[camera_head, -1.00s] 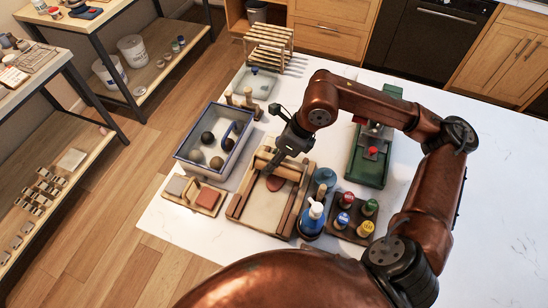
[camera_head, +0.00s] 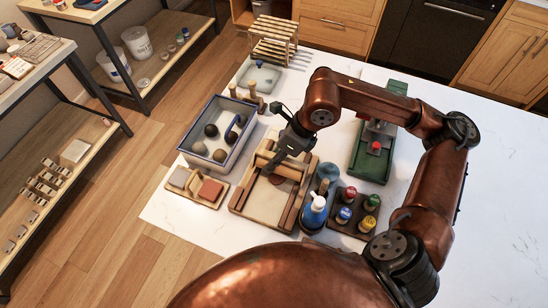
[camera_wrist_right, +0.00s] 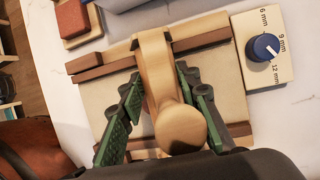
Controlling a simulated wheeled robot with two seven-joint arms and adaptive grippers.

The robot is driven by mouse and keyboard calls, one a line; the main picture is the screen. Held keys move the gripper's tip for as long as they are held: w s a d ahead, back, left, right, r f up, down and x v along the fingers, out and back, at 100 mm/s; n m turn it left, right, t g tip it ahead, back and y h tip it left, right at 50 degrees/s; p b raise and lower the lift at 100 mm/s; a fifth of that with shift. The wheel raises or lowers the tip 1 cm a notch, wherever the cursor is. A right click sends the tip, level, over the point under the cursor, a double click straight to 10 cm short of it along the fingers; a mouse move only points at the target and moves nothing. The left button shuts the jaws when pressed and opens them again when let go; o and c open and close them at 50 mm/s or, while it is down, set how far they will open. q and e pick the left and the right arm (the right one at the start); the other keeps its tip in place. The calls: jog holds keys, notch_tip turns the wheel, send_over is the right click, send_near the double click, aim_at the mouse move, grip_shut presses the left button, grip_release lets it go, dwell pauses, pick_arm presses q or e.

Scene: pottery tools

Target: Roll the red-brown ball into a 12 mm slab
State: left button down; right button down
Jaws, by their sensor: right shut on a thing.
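My right gripper (camera_head: 274,168) is over the far part of the wooden rolling board (camera_head: 262,195). In the wrist view its green-padded fingers (camera_wrist_right: 157,118) are shut on either side of a pale wooden roller (camera_wrist_right: 158,70), whose rounded end knob faces the camera. The red-brown clay (camera_head: 277,181) shows only as a small dark patch beside the gripper on the board; the rest is hidden, and its thickness cannot be told. A blue thickness knob (camera_wrist_right: 263,47) sits on a plate marked 6, 9 and 12 mm. My left gripper is out of view.
A grey-blue bin (camera_head: 217,138) with several balls stands left of the board. A small tray (camera_head: 196,188) with blocks is at the front left. A blue bottle (camera_head: 314,212) and a rack of colored jars (camera_head: 354,213) stand close on the right. A green machine (camera_head: 373,150) is beyond them.

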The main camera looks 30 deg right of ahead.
jog(key=shift+s+a+f, duration=0.2)
jog(key=shift+s+a, duration=0.3)
jog(key=shift+s+a, duration=0.1)
jog(key=shift+s, duration=0.05)
jog(key=shift+s+a+r, duration=0.15)
jog(key=shift+w+d+b, duration=0.35)
jog(key=shift+w+d, duration=0.3)
